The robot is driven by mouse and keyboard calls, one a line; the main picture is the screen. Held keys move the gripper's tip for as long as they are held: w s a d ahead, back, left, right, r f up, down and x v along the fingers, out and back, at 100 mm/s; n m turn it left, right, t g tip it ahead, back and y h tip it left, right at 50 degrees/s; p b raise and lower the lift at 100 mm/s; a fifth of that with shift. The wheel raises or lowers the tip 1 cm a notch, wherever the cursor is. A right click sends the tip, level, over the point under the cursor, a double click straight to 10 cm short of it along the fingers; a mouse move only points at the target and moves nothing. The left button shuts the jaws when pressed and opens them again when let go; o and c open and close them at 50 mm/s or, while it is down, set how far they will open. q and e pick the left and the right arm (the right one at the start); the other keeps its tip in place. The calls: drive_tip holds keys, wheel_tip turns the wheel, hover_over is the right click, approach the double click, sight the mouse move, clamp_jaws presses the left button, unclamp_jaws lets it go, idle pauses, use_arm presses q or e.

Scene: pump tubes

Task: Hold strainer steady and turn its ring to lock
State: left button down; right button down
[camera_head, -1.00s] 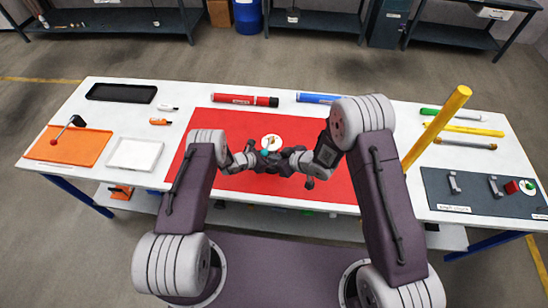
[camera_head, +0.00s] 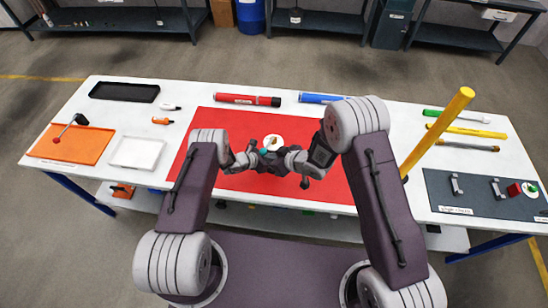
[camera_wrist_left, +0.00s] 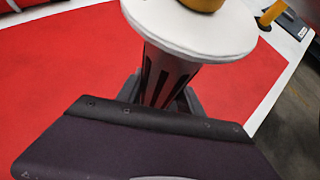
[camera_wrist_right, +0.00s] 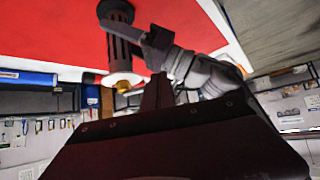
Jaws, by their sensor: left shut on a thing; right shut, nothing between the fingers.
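The strainer shows in the left wrist view as a slotted grey and dark body (camera_wrist_left: 165,75) under a wide white disc (camera_wrist_left: 205,28) with a brass-coloured knob on top. My left gripper (camera_wrist_left: 160,92) is shut around the slotted body. In the head view the white disc (camera_head: 273,141) shows above the red mat; my arms hide the body. The right wrist view shows the strainer (camera_wrist_right: 120,52) with my left gripper on it. My right gripper (camera_wrist_right: 157,82) is shut and empty, close beside the strainer, apparently not touching it. I cannot tell the ring from the other parts.
The red mat (camera_head: 225,118) covers the middle of the white table. A red tube (camera_head: 247,100) and a blue tube (camera_head: 322,98) lie behind it. A yellow post (camera_head: 437,132) rises at right.

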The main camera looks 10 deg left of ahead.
drive_tip(key=s+d+r, duration=0.5)
drive_tip(key=s+d, duration=0.2)
drive_tip(key=d, duration=0.2)
drive_tip(key=shift+s+d+r, duration=0.3)
drive_tip(key=shift+s+r, duration=0.1)
use_arm(q)
drive_tip(key=c, duration=0.7)
unclamp_jaws()
